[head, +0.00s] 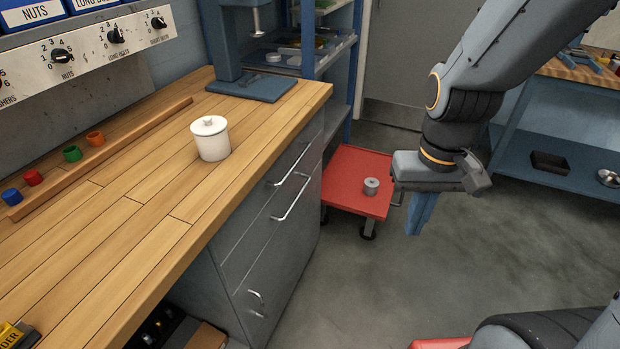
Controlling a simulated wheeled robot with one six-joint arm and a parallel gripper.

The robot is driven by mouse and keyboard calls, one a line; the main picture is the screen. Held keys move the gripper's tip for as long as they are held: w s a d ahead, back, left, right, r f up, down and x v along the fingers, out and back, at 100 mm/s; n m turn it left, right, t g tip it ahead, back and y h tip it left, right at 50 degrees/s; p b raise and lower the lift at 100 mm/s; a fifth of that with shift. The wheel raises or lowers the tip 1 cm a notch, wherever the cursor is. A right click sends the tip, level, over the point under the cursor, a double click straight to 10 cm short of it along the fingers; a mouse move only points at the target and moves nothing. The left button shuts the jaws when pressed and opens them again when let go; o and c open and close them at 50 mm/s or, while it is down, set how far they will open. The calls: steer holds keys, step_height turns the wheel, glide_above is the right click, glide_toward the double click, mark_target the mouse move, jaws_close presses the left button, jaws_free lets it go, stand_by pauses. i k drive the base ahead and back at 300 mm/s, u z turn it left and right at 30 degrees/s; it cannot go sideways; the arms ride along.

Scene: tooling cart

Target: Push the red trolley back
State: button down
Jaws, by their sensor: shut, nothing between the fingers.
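The red trolley (352,193) is a low flat platform on dark casters, standing on the floor in the head view beyond the end of the wooden workbench. A small grey metal cylinder (371,186) sits on its top. The bench's drawer cabinet hides part of its left side. My gripper (420,225) points down at the trolley's right side, with its blue fingers shut and empty. In the picture the fingers lie just right of the trolley's edge; I cannot tell whether they touch it. A thin grey bar shows between trolley and fingers.
The wooden workbench (176,215) fills the left, with a white lidded jar (210,138) and coloured cups on it. A blue shelf unit (345,85) stands behind the trolley. A blue bench (560,155) is at right. The grey floor (480,245) between is clear.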

mark_target(343, 177)
steer(key=u, duration=0.05)
steer(key=i, duration=0.95)
steer(key=z, duration=0.2)
